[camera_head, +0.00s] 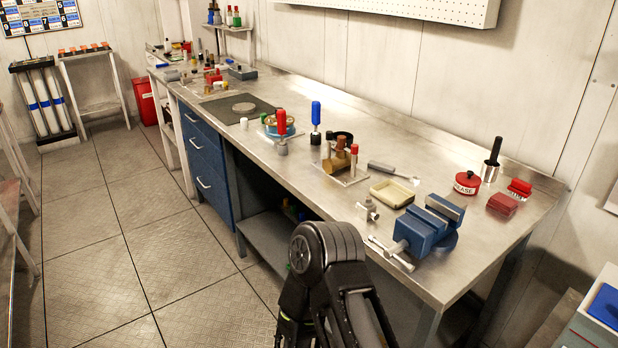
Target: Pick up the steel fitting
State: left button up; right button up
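A small steel fitting (369,209) with a side stub stands on the steel workbench (345,108), near its front edge. It sits left of the blue vise (424,232) and in front of the cream tray (392,193), apart from both. A black arm link of mine (327,248) rises from the bottom middle, in front of the bench; I cannot tell which arm it belongs to. No gripper fingertips show, so neither gripper can be seen. Nothing hides the fitting.
A metal plate with brass and red-topped parts (340,165) lies left of the fitting. A grey-handled tool (388,169) lies behind the tray. A red grease tin (467,183) and a black-handled brush (491,162) stand at the right. Bench surface around the fitting is mostly clear.

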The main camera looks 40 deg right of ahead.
aim_at(367, 211)
jog(key=i+z, duration=0.1)
jog(key=i, duration=0.4)
jog(key=i+z, duration=0.15)
jog(key=i, duration=0.35)
jog(key=i+j+z, duration=0.1)
jog(key=i, duration=0.4)
jog(key=i+j+z, duration=0.1)
jog(key=i, duration=0.4)
jog(key=i+j+z, duration=0.1)
jog(key=i, duration=0.4)
jog(key=i+j+z, duration=0.15)
jog(key=i+z, duration=0.15)
jog(key=i, duration=0.25)
jog(key=z, duration=4.45)
